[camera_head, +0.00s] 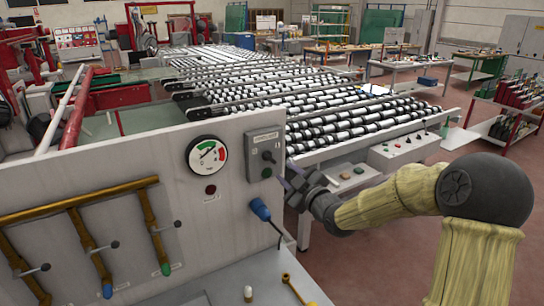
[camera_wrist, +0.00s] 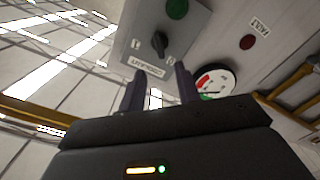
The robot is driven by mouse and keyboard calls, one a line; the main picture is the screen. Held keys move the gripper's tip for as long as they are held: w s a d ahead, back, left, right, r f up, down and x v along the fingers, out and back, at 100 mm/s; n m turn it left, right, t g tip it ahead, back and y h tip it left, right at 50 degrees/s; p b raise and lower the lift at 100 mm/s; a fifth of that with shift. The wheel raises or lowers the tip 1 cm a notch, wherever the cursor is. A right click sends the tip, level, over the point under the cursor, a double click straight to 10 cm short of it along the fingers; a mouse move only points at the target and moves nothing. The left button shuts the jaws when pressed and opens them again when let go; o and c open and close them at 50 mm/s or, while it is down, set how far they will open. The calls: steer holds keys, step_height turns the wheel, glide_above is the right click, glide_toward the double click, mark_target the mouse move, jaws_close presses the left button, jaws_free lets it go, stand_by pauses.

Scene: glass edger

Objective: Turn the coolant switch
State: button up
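The coolant switch (camera_wrist: 159,42) is a black rotary knob on a grey box with a label below it in the wrist view. In the head view the switch (camera_head: 268,155) sits on the grey box at the panel's right edge, and its knob is small there. My gripper (camera_wrist: 160,84) is open, with its two dark fingers apart and nothing between them. The fingertips point toward the knob and appear short of it. In the head view my gripper (camera_head: 284,176) is just right of the box, with its fingers partly hard to make out.
A round gauge (camera_head: 207,155) and a dark red lamp (camera_head: 211,189) are left of the box. A green button (camera_wrist: 177,8) shares the box with the knob. A blue-handled tool (camera_head: 261,210) hangs below it. Brass pipes (camera_head: 80,206) with valves cover the panel's left.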

mark_target(271, 160)
steer(key=p+x, duration=0.3)
steer(key=x, duration=0.5)
steer(key=shift+w+a+r, duration=0.1)
steer(key=shift+w+a+p, duration=0.3)
steer(key=shift+w+p, duration=0.1)
steer(key=shift+w, duration=0.1)
steer(key=shift+a+f, duration=0.1)
steer(key=shift+f, duration=0.1)
jaws_close()
